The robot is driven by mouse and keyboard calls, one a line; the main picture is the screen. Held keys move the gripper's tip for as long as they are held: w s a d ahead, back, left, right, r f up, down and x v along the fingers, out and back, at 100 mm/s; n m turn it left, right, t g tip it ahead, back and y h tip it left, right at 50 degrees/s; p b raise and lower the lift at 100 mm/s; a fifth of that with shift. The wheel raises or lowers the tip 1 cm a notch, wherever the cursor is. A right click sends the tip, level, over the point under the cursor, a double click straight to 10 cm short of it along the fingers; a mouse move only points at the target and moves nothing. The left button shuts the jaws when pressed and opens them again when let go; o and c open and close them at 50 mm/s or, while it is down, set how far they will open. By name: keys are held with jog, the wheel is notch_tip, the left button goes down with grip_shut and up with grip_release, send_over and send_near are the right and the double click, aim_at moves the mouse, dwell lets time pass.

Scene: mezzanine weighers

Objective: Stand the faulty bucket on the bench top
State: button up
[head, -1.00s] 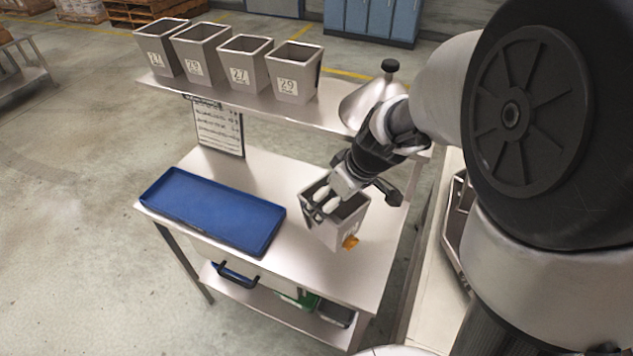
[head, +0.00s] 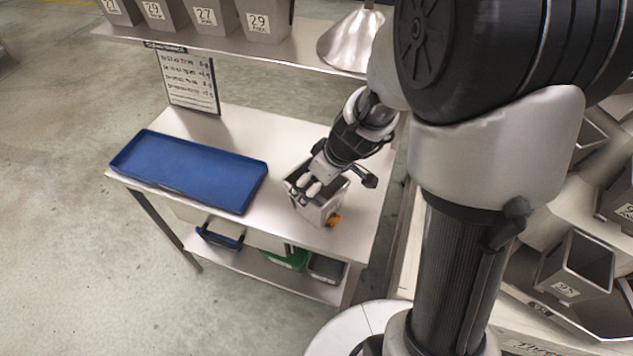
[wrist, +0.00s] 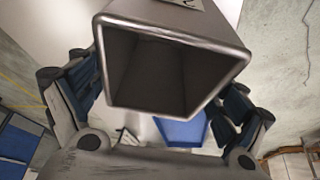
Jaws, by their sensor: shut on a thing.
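A grey metal bucket with an orange tag (head: 312,208) is over the right part of the pale bench top (head: 255,130), right of the blue tray. It looks roughly upright, with its open mouth up. Whether its base touches the bench I cannot tell. My gripper (head: 311,187) is shut on the bucket near its rim. In the wrist view the bucket's mouth (wrist: 175,75) faces the camera, with a finger at either side.
The blue tray (head: 190,170) lies on the left of the bench. A shelf (head: 225,47) above carries several numbered buckets and a metal cone (head: 350,40). Bins (head: 285,258) sit on the lower shelf. More buckets (head: 575,265) stand at right. The bench's back middle is clear.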

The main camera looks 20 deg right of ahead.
jog(key=shift+f, duration=0.1)
jog(key=o, duration=1.8)
jog(key=shift+c, duration=0.2)
jog(key=p+v, duration=0.5)
jog(key=v, duration=0.7)
jog(key=s+a+r+m+h, duration=0.1)
jog(key=s+r+m, duration=0.2)
jog(key=s+r, duration=0.3)
jog(key=s+a+r+m+h, duration=0.1)
jog(key=s+r+m, duration=0.2)
jog(key=s+r, duration=0.3)
jog(key=s, duration=0.5)
jog(key=shift+s+a+t, duration=0.25)
jog(key=shift+s+t, duration=0.1)
jog(key=shift+t, duration=0.05)
